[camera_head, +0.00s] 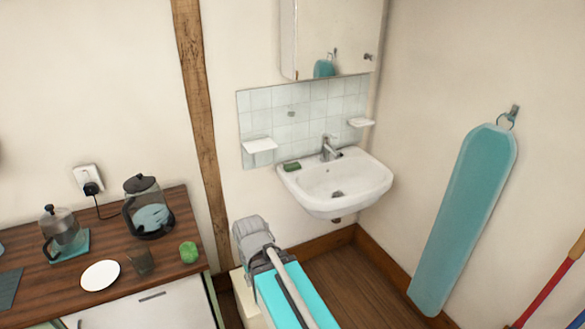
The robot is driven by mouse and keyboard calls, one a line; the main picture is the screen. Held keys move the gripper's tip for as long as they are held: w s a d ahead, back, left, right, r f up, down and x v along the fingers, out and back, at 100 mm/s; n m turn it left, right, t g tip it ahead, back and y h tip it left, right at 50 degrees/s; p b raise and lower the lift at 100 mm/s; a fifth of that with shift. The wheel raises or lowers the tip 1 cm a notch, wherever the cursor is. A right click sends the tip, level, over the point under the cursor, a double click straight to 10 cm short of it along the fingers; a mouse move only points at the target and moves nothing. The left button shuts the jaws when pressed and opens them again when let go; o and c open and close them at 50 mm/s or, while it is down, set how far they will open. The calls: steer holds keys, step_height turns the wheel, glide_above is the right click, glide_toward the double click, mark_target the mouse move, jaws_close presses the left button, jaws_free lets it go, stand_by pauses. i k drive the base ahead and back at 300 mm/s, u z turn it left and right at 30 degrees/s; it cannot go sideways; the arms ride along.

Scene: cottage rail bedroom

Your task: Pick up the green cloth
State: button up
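A small flat green item (292,166) lies on the left rim of the white sink (334,206). It looks like a folded cloth, or possibly a sponge; it is too small to tell. A brighter green rounded item (188,252) sits on the right end of the wooden counter (70,295), and I cannot tell whether it is bunched cloth or something else. I make out no gripper fingers in view, and nothing touches either green item.
The counter holds a kettle (148,210), a glass press (62,235) on a teal mat, a white plate (100,275) and a dark glass (140,262). A teal ironing board (465,215) hangs on the right wall. Wooden floor (350,280) shows below the sink.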

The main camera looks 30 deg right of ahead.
mark_target(294, 166)
steer(key=k, duration=0.65)
steer(key=z, duration=0.2)
steer(key=i, duration=0.75)
steer(key=z, duration=0.55)
steer(key=i, duration=1.2)
steer(key=u, duration=0.15)
